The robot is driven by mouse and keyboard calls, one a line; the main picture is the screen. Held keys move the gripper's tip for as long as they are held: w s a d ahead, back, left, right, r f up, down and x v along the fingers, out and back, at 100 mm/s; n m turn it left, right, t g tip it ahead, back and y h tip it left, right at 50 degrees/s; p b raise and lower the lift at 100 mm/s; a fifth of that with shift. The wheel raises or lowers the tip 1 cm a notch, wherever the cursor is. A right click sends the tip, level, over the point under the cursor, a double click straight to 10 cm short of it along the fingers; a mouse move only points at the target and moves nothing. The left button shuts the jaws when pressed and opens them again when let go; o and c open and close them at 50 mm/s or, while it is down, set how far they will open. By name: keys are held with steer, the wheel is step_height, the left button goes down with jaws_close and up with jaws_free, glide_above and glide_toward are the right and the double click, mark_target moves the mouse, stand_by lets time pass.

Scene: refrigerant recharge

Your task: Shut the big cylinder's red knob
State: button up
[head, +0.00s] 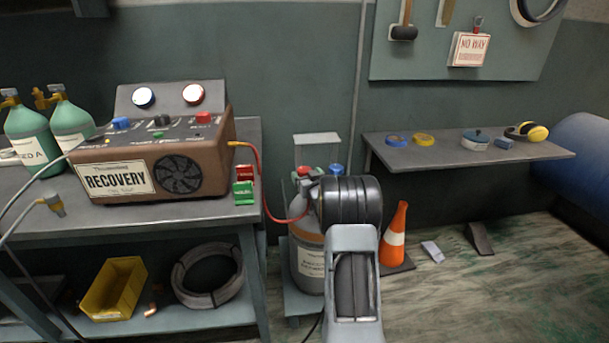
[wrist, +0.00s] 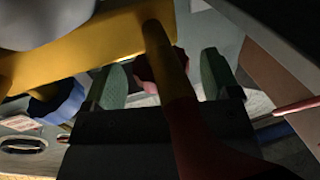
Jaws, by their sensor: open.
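The big cylinder (head: 307,262) is grey with an orange band and a white label, standing upright on a low stand behind my arm in the head view. Its red knob (head: 304,170) is on top at the left, beside a blue knob (head: 336,169). In the wrist view my gripper (wrist: 163,80) is open, with green finger pads apart. A dark red knob (wrist: 146,68) shows between the pads, partly hidden by a yellow fitting and red hose (wrist: 185,120). I cannot tell whether the pads touch it. The blue knob (wrist: 62,101) is at left. My arm hides the gripper in the head view.
The brown recovery machine (head: 165,160) sits on the left bench, its red hose (head: 262,190) running to the cylinder. An orange cone (head: 396,235) stands right of my arm. A shelf (head: 470,155) is at right.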

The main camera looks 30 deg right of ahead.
steer(key=shift+x, duration=1.15)
steer(key=shift+c, duration=0.4)
steer(key=c, duration=0.8)
steer(key=shift+f+b, duration=0.1)
steer(key=shift+b, duration=0.3)
steer(key=shift+c, duration=0.2)
